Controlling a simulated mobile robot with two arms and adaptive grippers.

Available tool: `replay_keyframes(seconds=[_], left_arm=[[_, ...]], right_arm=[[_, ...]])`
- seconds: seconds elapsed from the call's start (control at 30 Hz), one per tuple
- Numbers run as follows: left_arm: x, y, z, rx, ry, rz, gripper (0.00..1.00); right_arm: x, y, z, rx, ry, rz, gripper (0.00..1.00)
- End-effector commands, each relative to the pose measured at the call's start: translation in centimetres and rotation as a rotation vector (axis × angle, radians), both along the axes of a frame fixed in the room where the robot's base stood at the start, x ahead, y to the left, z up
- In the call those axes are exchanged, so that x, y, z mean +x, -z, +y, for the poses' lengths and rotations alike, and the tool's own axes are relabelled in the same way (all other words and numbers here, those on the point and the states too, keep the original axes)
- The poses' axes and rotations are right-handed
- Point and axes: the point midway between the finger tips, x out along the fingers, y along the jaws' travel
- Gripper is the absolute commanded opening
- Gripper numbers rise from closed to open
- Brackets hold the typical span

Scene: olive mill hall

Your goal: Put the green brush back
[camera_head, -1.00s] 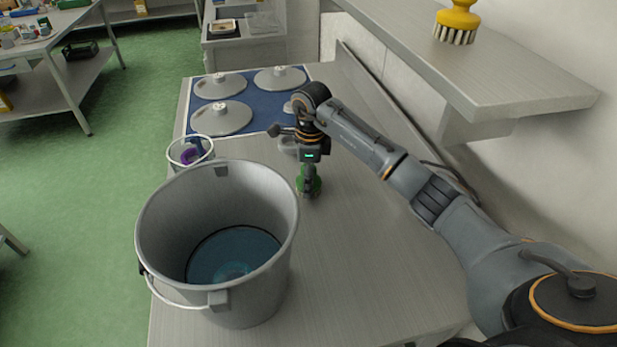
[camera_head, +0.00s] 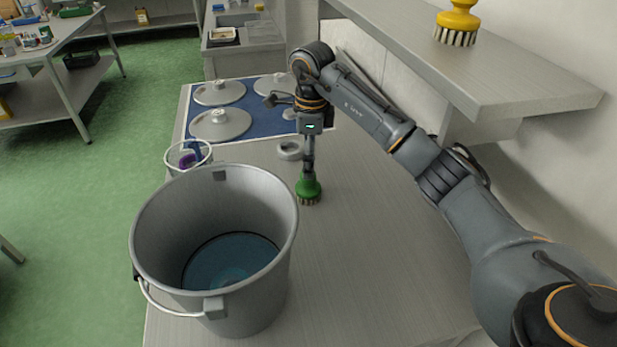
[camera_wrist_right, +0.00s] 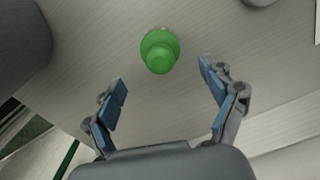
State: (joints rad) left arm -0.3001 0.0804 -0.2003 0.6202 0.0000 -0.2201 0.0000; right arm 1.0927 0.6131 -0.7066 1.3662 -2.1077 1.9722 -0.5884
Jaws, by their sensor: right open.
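The green brush (camera_head: 308,190) stands upright on its pale bristles on the grey worktop, right of the large bucket. My right gripper (camera_head: 308,163) is just above it in the head view, pointing down. In the right wrist view the brush (camera_wrist_right: 160,50) is seen from above, with its round knob toward me. The open blue-padded fingers of the right gripper (camera_wrist_right: 163,80) are spread to either side, and the brush lies mostly beyond their tips. No contact shows between fingers and brush. My left gripper is out of view.
The large grey bucket (camera_head: 150,215) stands close left of the brush, with bluish liquid inside. Behind are a small pail (camera_head: 173,160), a grey ring (camera_head: 290,150) and lids on a blue mat (camera_head: 262,118). A yellow brush (camera_head: 458,22) stands on the wall shelf (camera_head: 500,85).

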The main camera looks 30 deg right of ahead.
Motion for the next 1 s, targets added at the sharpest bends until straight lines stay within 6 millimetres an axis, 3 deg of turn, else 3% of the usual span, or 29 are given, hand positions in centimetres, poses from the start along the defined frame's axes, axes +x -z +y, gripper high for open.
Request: replay_keyframes(seconds=[0.1,0.3,1.0], left_arm=[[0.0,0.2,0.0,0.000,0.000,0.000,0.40],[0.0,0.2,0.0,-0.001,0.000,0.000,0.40],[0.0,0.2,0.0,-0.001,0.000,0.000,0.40]], right_arm=[[0.0,-2.0,-0.1,-0.003,0.000,-0.003,0.84],[-0.1,-3.4,-0.1,-0.001,0.001,0.001,0.84],[-0.1,-3.5,-0.1,0.000,0.000,0.001,0.84]])
